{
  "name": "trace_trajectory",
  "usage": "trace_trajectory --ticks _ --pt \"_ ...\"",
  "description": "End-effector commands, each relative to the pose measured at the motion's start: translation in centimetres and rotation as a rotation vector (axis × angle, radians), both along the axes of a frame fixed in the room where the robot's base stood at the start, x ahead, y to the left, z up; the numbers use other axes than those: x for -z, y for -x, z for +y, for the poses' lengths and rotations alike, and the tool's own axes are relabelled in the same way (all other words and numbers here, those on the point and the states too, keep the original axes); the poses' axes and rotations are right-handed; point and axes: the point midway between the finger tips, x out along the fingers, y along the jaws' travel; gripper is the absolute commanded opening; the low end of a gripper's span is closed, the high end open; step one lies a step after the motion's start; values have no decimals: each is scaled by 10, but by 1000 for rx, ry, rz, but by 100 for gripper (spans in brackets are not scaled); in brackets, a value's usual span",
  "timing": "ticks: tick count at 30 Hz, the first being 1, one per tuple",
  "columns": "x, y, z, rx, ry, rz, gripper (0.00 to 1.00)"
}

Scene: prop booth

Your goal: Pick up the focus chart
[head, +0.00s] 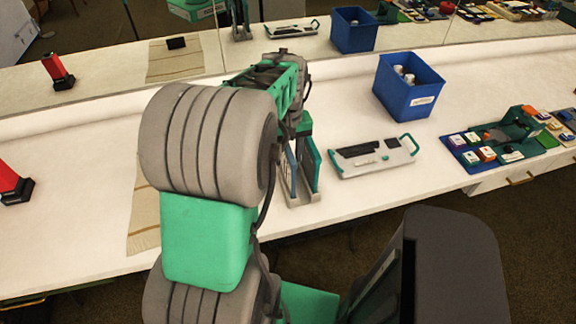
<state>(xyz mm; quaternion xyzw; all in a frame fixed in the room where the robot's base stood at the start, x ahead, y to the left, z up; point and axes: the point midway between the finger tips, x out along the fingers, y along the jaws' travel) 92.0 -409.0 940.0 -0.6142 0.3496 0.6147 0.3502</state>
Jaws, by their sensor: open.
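I cannot single out the focus chart for certain.
Right of the rack lies a white tray (400,161) with teal handles and dark items. Behind it is a blue bin (385,95) with white rolls. A striped cloth (145,215) and red object (12,183) lie left. A mirror backs the table.

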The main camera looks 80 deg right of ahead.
Motion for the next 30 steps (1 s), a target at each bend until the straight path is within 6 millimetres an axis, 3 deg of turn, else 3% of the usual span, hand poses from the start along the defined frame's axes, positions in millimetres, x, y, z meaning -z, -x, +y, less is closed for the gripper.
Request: trace_trajectory --ticks 3,30 --pt "8 0 0 0 1 0 41" --pt "13 0 0 0 2 0 39"
